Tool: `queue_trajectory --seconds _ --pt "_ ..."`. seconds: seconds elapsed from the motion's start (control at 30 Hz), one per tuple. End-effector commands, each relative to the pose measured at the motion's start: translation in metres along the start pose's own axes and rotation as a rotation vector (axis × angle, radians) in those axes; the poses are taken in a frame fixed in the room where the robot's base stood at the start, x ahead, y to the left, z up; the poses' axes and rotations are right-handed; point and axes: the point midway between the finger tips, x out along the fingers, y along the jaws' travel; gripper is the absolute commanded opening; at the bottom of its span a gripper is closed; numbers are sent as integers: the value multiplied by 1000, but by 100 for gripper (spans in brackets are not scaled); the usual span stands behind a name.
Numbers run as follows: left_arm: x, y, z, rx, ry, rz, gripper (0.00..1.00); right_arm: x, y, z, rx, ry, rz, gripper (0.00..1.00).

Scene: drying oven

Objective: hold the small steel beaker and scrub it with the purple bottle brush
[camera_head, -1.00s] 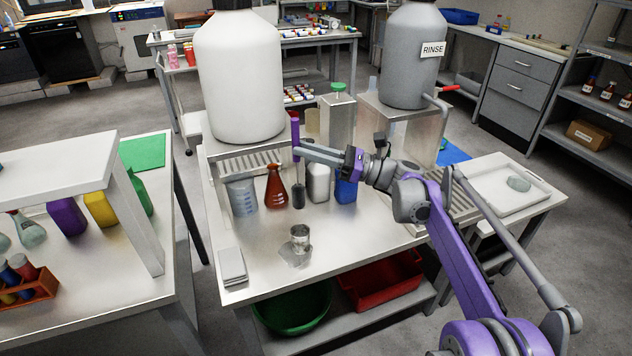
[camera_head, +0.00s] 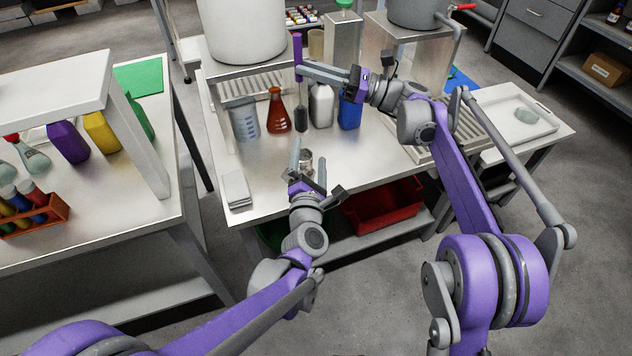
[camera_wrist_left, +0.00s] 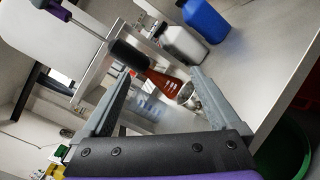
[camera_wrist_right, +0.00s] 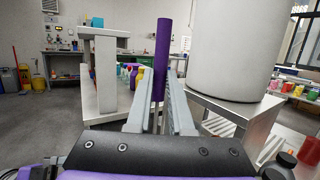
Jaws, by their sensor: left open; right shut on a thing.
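The small steel beaker (camera_head: 305,157) stands on the steel table, partly hidden behind my left gripper in the head view. It also shows in the left wrist view (camera_wrist_left: 188,95), ahead between the fingers. My left gripper (camera_head: 309,160) is open, its fingers pointing towards the beaker, with nothing between them that I can see touching. My right gripper (camera_head: 299,68) is shut on the purple handle of the bottle brush (camera_head: 298,48). The brush hangs upright with its dark bristle head (camera_head: 301,118) down, above the table. The handle also stands between the fingers in the right wrist view (camera_wrist_right: 161,60).
Behind the beaker stand a clear measuring beaker (camera_head: 243,122), a red-brown flask (camera_head: 277,112), a white bottle (camera_head: 321,106) and a blue bottle (camera_head: 349,112). A pale flat block (camera_head: 236,190) lies at the left front. A red bin (camera_head: 383,205) is below.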

Motion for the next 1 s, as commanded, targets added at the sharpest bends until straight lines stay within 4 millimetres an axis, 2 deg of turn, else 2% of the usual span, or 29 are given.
queue_trajectory --seconds 0.1,0.2,0.4,0.53,0.67,1.0 --pt "10 -22 -6 -287 56 118 96 0 0 0 0 0 0 0" --pt "11 -39 -18 -498 107 213 96 0 0 0 0 0 0 0" --pt "2 -70 -41 -766 180 348 96 0 0 0 0 0 0 0" --pt "-1 -79 -48 -835 201 387 96 0 0 0 0 0 0 0" --pt "7 -78 -53 -850 206 398 96 0 0 0 0 0 0 0" --pt "63 -61 -74 -846 205 398 96 0 0 0 0 0 0 0"
